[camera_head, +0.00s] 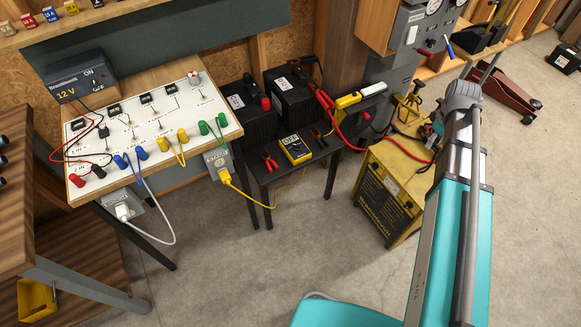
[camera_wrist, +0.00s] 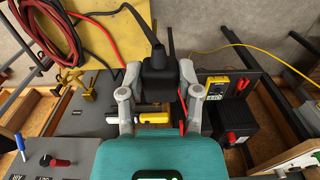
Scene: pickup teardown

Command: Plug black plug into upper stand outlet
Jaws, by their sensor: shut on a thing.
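In the wrist view my gripper (camera_wrist: 159,80) is shut on a black plug (camera_wrist: 158,72), one grey finger on each side of its body. Its black cord (camera_wrist: 146,27) runs up and away from it. The plug's prongs are not visible. The head view shows only part of my arm at the right; the gripper and held plug cannot be made out there. Two grey outlet boxes hang at the sloped white panel: one (camera_head: 216,160) at its right with a yellow plug (camera_head: 226,179), one (camera_head: 133,204) below its front with a white plug (camera_head: 123,212). I cannot tell which outlet is the upper stand outlet.
Black batteries (camera_head: 292,95) and a yellow multimeter (camera_head: 295,149) stand on a dark bench. A yellow machine (camera_head: 385,195) stands on the floor right of it. White (camera_head: 160,235) and yellow (camera_head: 245,193) cords hang in front. The floor at front centre is clear.

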